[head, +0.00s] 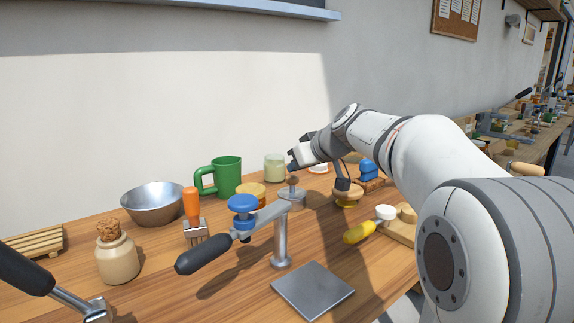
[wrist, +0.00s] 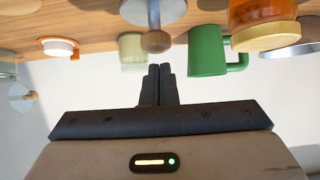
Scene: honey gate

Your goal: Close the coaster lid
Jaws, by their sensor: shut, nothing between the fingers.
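A round wooden piece (head: 347,200) sits right of the knob, partly hidden. I cannot tell which is the coaster lid.
A green mug (head: 228,175), a pale glass jar (head: 275,168) and an amber jar (head: 250,190) stand close by. A metal post (head: 281,235) carries a bar with a blue knob (head: 242,204) and black handle. A metal plate (head: 313,290) lies in front.

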